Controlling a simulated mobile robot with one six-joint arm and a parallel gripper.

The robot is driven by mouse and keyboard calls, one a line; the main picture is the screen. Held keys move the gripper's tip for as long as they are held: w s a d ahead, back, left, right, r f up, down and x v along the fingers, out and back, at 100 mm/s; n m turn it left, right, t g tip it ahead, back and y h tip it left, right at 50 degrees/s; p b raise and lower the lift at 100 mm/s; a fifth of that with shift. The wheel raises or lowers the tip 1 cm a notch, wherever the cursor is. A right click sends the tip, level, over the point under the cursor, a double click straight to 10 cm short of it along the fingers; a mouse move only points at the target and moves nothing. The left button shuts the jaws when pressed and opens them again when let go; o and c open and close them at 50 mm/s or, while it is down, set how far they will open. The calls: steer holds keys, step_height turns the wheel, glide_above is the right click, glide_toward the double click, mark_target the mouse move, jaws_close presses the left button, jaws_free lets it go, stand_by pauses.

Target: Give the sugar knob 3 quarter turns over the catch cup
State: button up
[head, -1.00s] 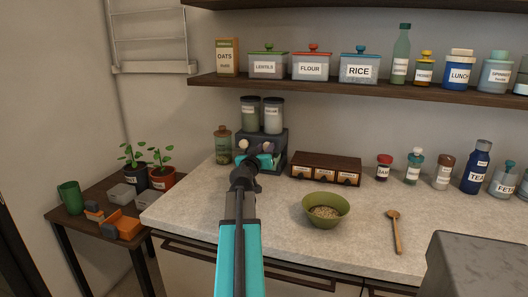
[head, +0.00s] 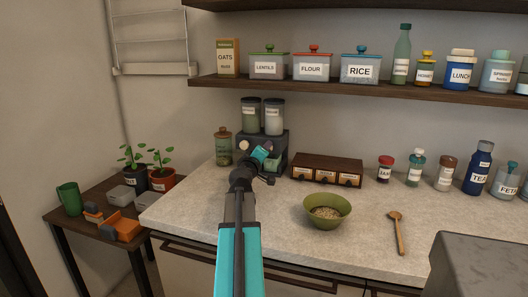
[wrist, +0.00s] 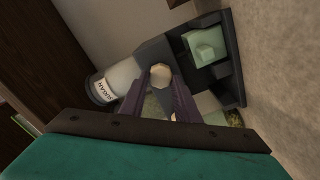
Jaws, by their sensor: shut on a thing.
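A dark dispenser (head: 277,139) stands at the back left of the counter with two lidded canisters on top. The right canister, labelled SUGAR (head: 273,117), also shows in the wrist view (wrist: 119,76). The cream sugar knob (wrist: 161,74) is between my gripper's fingertips (wrist: 161,80), which are shut on it. A pale green cup (wrist: 206,45), the catch cup, sits in the bay below that knob. What is inside the cup cannot be made out. The other cream knob (head: 244,145) is left of my gripper (head: 264,150) in the head view.
A glass jar (head: 223,147) stands close left of the dispenser, and a wooden drawer box (head: 327,166) close right. A green bowl (head: 327,222) and wooden spoon (head: 398,232) lie nearer. The shelf (head: 330,86) runs above. The counter front is mostly clear.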

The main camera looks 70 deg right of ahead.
steer(key=n+p, duration=0.1)
steer(key=n, duration=0.5)
steer(key=shift+s+d+n+p, duration=0.1)
steer(key=shift+d+n+p, duration=0.05)
steer(key=shift+n+p, duration=0.25)
steer(key=o, duration=1)
steer(key=shift+o, duration=0.2)
steer(key=shift+f, duration=0.1)
